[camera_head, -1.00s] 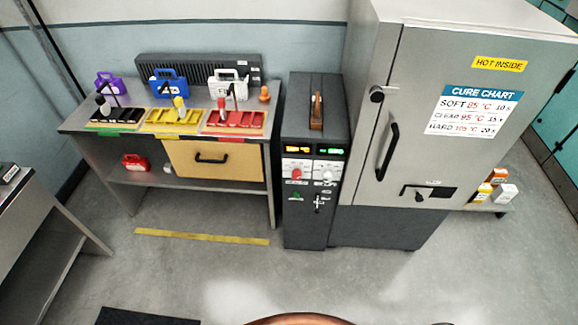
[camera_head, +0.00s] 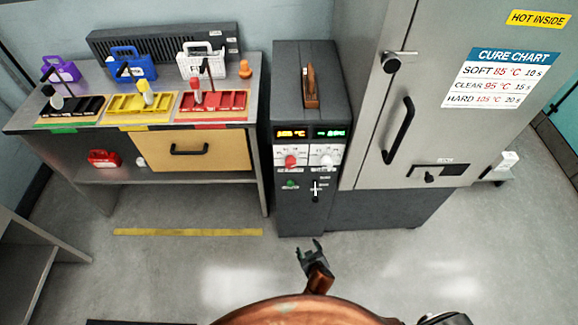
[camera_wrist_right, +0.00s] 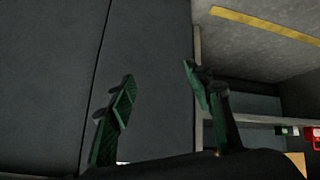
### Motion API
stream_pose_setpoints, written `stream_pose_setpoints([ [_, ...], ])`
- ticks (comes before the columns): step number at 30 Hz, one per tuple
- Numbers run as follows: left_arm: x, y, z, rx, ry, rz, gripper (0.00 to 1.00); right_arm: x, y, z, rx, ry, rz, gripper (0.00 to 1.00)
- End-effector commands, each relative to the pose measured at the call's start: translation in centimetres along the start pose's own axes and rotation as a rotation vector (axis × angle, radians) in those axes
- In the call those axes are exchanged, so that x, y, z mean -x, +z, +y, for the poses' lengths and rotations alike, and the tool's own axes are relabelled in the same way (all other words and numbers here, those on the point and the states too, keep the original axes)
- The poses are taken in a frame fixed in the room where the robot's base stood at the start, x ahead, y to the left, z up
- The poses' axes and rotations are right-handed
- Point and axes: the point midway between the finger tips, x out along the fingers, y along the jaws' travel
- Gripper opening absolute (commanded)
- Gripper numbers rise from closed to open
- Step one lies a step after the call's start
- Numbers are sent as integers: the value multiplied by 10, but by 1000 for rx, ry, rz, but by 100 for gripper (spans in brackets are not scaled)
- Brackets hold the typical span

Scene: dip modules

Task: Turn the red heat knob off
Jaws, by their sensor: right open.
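The red heat knob (camera_head: 291,161) is on the front panel of the dark control cabinet (camera_head: 302,210), left of a white knob (camera_head: 326,160). Its exact setting is too small to read. My right gripper (camera_head: 310,248) is open and empty, low in front of the cabinet and below the knob in the head view. In the right wrist view its two green-padded fingers (camera_wrist_right: 160,90) stand apart with nothing between them, before a dark panel surface. The knob is not in the wrist view. My left gripper does not show.
An orange display and a green display (camera_head: 330,133) sit above the knobs. The oven (camera_head: 372,100) stands to the right, the workbench (camera_head: 190,177) to the left. The floor in front is clear.

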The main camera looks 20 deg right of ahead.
Motion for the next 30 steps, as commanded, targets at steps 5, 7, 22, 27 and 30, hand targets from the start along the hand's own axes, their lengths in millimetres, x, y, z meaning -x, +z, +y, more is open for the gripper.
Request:
stream_pose_setpoints([
  [5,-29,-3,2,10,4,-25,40,45,-189,17,-101,148,346,47],
  [7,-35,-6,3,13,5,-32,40,78,-242,29,-153,199,465,47],
  [22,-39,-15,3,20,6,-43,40,163,-355,74,-304,311,747,47],
  [27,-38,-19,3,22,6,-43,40,143,-372,84,-301,311,746,47],
  [30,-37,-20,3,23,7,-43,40,134,-378,88,-301,311,744,47],
])
